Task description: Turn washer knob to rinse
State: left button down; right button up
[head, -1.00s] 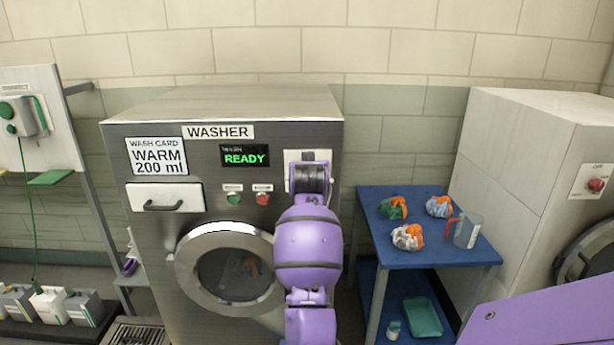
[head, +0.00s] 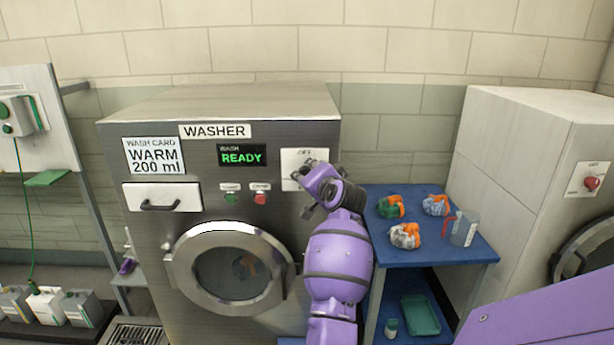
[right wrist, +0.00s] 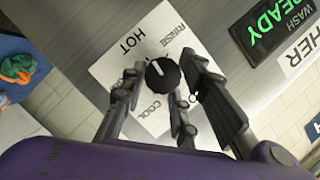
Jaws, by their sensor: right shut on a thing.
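The washer (head: 130,250) stands at the left of the head view, with a white dial plate (head: 293,158) at its upper right. "OFF" shows at the plate's top. In the right wrist view, the black knob (right wrist: 158,82) sits on the tilted dial plate (right wrist: 110,70), with RINSE, HOT and COOL readable around it. A short white mark shows on its face; I cannot tell which label it points at. My right gripper (right wrist: 166,76) is shut on the knob, fingers on both sides of it. In the head view, my right gripper (head: 312,178) hides the knob. My left gripper is out of view.
The washer display (head: 242,155) reads READY, above a green and a red button (head: 261,198). The round door (head: 228,268) is shut below. A blue table (head: 440,248) with cloth bundles (head: 404,236) and a jug (head: 466,230) stands close at right.

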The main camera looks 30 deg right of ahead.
notch_tip(320, 180, down, 2)
jog(key=m+t, duration=0.1)
jog(key=m, duration=0.3)
jog(key=m+t, duration=0.2)
jog(key=m, duration=0.3)
jog(key=shift+a+t, duration=0.1)
jog(key=shift+t, duration=0.2)
jog(key=shift+a+f, duration=0.1)
jog(key=shift+f, duration=0.1)
jog(key=o, duration=1)
jog(key=shift+r, duration=0.2)
jog(key=shift+r, duration=0.35)
jog(key=s, duration=0.4)
jog(key=s+a+f, duration=0.1)
jog(key=s, duration=0.2)
jog(key=s+a, duration=0.1)
jog(key=s, duration=0.3)
jog(key=shift+s+f, duration=0.15)
jog(key=shift+s, duration=0.2)
